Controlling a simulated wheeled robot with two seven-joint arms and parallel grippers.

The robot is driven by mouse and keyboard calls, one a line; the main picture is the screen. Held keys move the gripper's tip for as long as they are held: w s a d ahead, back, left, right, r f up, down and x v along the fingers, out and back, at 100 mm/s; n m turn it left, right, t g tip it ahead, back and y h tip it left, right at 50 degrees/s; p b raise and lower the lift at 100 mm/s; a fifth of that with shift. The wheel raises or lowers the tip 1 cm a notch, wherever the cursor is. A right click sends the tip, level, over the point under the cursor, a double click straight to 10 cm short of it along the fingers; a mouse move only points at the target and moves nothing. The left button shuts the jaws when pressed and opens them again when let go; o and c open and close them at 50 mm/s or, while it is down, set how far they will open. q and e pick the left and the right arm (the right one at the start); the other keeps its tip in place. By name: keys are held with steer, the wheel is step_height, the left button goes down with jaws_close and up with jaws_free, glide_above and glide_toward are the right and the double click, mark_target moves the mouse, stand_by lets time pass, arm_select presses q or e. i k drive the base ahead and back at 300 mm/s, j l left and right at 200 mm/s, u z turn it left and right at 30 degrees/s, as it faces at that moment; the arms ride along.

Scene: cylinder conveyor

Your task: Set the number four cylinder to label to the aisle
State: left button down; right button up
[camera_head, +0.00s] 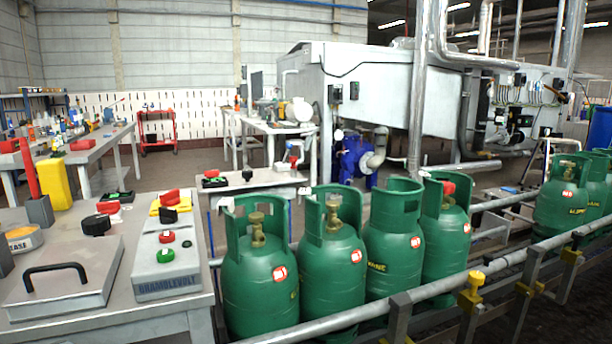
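A row of several green gas cylinders stands upright on the conveyor in front of me. The number four cylinder, taken as the fourth from the left (445,245), has a red cap on its valve inside the collar. A small round red-and-white sticker shows on its right side, and no yellow lettering is clear on it. Neither of my grippers is in view.
A metal guard rail (440,287) with a yellow knob (475,281) runs along the cylinders' near side. More green cylinders (562,212) stand farther right. A control box (167,255) with red and green buttons sits on the left bench (110,318), beside a handled metal plate (65,275).

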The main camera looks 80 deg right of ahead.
mark_target(445, 223)
steer(key=z, duration=1.35)
steer(key=k+z, duration=0.1)
steer(key=z, duration=1.25)
steer(key=k+z, duration=0.1)
steer(key=z, duration=0.75)
steer(key=l+u, duration=0.1)
steer(key=u, duration=0.4)
steer(key=i+l+u, duration=0.1)
steer(key=u, duration=0.4)
steer(key=l+u, duration=0.2)
steer(key=u, duration=0.25)
steer(key=l+u, duration=0.2)
steer(key=l, duration=0.2)
steer(key=l+u, duration=0.15)
steer(key=l, duration=0.25)
steer(key=k+l+u, duration=0.2)
steer(key=l, duration=0.2)
steer(key=l+u, duration=0.2)
steer(key=l, duration=0.2)
steer(key=k+l+u, duration=0.2)
steer(key=l, duration=0.15)
steer(key=l+u, duration=0.15)
steer(key=l, duration=0.2)
steer(key=k+l+u, duration=0.2)
steer(key=l, duration=0.15)
